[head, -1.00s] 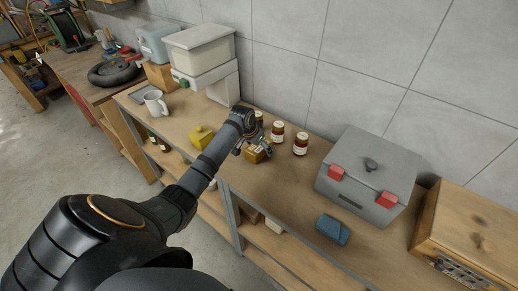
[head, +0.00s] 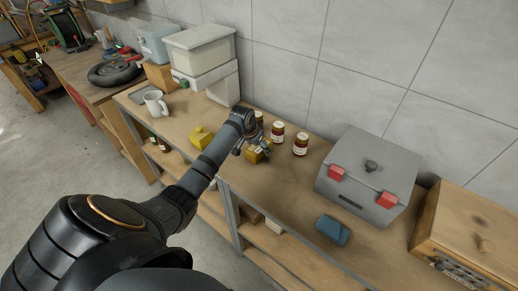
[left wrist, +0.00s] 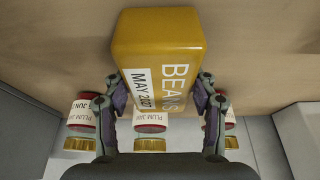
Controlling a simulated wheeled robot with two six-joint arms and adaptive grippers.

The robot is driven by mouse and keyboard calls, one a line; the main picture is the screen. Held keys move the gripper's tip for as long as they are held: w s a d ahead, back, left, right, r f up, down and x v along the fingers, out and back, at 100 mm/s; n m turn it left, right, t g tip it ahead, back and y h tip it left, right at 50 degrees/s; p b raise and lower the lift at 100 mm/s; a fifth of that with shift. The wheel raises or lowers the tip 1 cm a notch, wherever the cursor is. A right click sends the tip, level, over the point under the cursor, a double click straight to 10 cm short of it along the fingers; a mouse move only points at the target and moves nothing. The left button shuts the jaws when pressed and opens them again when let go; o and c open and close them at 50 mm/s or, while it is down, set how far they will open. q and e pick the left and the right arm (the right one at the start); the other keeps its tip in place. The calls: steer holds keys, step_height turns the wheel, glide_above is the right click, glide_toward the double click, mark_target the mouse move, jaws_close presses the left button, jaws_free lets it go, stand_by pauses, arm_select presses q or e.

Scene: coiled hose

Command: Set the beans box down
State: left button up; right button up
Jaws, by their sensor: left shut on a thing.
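The beans box (left wrist: 158,40) is a yellow-orange box with a white label reading "BEANS" and "MAY 2027". In the left wrist view it sits between the two fingers of my left gripper (left wrist: 158,100), which is shut on it. In the head view the beans box (head: 254,156) is at or just above the wooden bench top, in front of the jars. I cannot tell whether its base touches the wood. My left gripper (head: 260,147) is partly hidden behind its own wrist. My right gripper is not in view.
Plum jam jars (head: 300,144) stand close behind the beans box, one partly hidden by my arm. A grey toolbox (head: 365,180) with red latches stands to the right, a blue item (head: 332,230) near the front edge. Bench between is clear.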

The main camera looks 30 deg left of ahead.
arm_select(q)
steer(key=shift+r+b, duration=0.15)
steer(key=shift+b, duration=0.35)
step_height(320, 180, up, 5)
steer(key=p, duration=0.7)
steer(key=shift+r, duration=0.1)
steer(key=s+a+r+p, duration=0.6)
steer(key=s+r+p, duration=0.1)
steer(key=s, duration=0.5)
steer(key=shift+s+r, duration=0.2)
steer(key=shift+r, duration=0.3)
steer(key=shift+a, duration=0.1)
